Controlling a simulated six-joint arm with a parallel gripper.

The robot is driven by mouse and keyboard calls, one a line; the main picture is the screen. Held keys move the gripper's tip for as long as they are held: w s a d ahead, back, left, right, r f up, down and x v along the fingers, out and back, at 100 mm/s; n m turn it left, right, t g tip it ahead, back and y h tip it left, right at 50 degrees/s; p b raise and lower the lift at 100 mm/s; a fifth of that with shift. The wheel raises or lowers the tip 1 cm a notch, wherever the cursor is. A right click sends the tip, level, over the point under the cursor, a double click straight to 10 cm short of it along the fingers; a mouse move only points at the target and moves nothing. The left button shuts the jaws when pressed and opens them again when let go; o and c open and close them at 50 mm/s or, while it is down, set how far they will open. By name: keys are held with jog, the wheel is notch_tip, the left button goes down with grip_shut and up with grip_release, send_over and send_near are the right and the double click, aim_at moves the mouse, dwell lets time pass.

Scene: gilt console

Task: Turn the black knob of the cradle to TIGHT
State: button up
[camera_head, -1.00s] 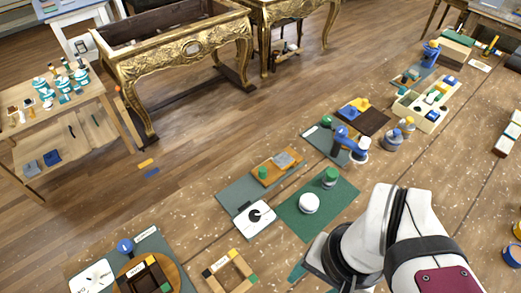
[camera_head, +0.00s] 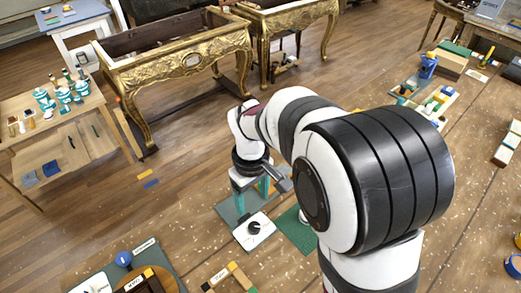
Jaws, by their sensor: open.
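The black knob (camera_head: 254,227) sits on a white plate (camera_head: 243,238) at the front end of a slate-coloured base (camera_head: 226,211). The plate has a small label whose words are too small to read, so I cannot tell the knob's setting. My gripper (camera_head: 252,195) points down over the slate base, just behind the knob and apart from it. Its teal fingers are spread and nothing shows between them. My gripper and arm hide the wooden cradle block on that base.
A green mat (camera_head: 297,232) lies right of the plate, mostly behind my arm. Gilt consoles (camera_head: 185,65) stand behind.

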aim_at(254, 226)
notch_tip(254, 226, down, 12)
jog(key=shift+f, duration=0.25)
grip_shut()
